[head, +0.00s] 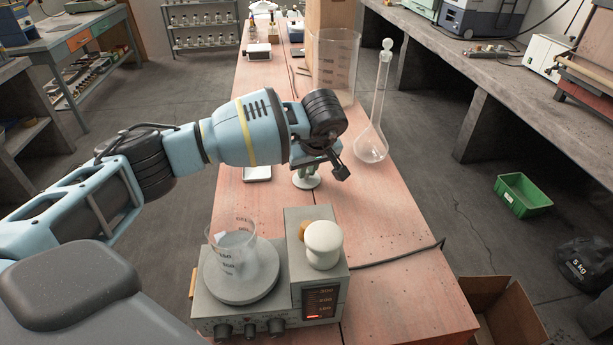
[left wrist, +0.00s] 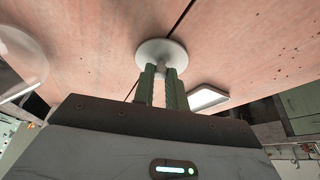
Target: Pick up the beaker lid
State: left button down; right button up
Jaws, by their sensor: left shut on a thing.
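The beaker lid, a pale round disc with a short stem or knob, shows under my left wrist at the middle of the bench in the head view (head: 306,181). In the left wrist view the lid's disc (left wrist: 162,51) lies just past the fingertips. My left gripper (left wrist: 163,76) is shut on the lid's knob, which the fingers mostly hide. I cannot tell whether the disc touches the bench. A clear beaker (head: 232,252) with dark markings stands on the grey hotplate (head: 201,300) in front. My right gripper is not in view.
A tall clear cylinder (head: 336,62) and a stoppered flask (head: 371,145) stand behind and right of my gripper. A white-topped object (head: 323,243) sits on the hotplate. A flat white object (head: 257,174) lies left of the lid. The bench right of the hotplate is mostly bare, apart from a cable.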

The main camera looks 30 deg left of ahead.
aim_at(308, 173)
pick_arm(q)
notch_tip(308, 173, up, 10)
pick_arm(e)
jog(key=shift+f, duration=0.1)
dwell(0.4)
pick_arm(q)
jog(key=shift+r, duration=0.1)
